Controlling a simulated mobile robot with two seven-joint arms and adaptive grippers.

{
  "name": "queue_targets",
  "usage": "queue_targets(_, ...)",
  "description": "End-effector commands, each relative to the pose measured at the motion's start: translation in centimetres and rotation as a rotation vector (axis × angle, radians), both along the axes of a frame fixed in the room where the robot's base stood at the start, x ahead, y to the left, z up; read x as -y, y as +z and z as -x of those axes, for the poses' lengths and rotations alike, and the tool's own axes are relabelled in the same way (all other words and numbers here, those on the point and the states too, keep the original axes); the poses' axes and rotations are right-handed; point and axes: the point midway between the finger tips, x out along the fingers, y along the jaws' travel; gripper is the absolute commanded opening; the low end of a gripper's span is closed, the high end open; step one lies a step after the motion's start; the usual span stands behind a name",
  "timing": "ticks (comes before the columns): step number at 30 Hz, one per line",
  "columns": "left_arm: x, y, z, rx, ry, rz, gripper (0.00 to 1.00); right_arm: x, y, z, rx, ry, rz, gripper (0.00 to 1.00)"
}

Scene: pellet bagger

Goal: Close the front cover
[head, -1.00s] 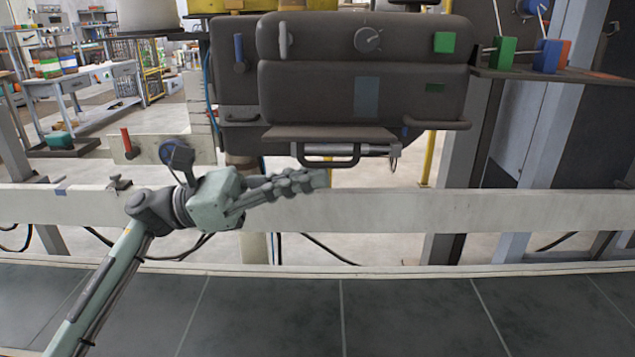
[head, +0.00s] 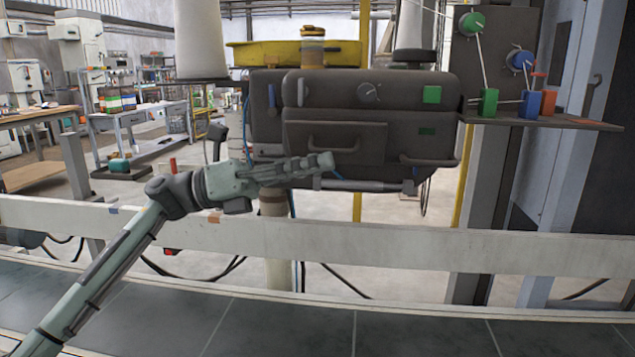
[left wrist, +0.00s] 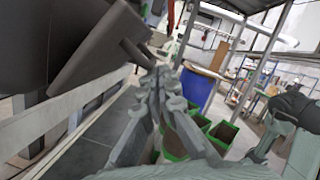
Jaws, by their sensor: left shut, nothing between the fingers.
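The front cover (head: 345,158) is a dark grey panel with a bar handle (head: 333,143). In the head view it stands about upright against the left part of the machine's front (head: 400,125). I cannot tell whether it sits fully flush. My left gripper (head: 322,161) is shut and empty. Its fingers point right, across the lower part of the cover; I cannot tell whether they touch it. In the left wrist view the fingers (left wrist: 160,85) reach toward the dark machine body (left wrist: 60,40) at upper left. My right gripper is not in view.
A dark rod (head: 365,186) runs along the cover's lower edge. A pale rail (head: 400,242) crosses in front of the machine, above the dark conveyor belt (head: 280,330). A shelf (head: 590,123) with coloured blocks stands at right. Green bins (left wrist: 222,132) and a blue barrel (left wrist: 198,88) show in the wrist view.

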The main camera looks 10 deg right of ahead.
Motion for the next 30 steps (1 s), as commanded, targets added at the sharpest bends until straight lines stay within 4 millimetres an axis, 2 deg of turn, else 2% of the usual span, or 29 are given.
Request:
queue_targets(6, 0.1, 1.6, -0.8, -0.133, 0.001, -0.039, 0.00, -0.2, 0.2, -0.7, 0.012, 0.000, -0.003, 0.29)
queue_targets(15, 0.5, 3.1, -1.7, -0.129, 0.000, -0.037, 0.00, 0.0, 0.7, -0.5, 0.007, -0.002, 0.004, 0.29)
queue_targets(21, 0.6, 3.6, -2.2, -0.129, 0.000, -0.037, 0.00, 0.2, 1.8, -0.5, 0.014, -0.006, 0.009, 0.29)
queue_targets(30, 0.6, 4.2, -2.6, -0.129, 0.005, -0.032, 0.00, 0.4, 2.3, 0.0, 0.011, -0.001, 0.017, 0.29)
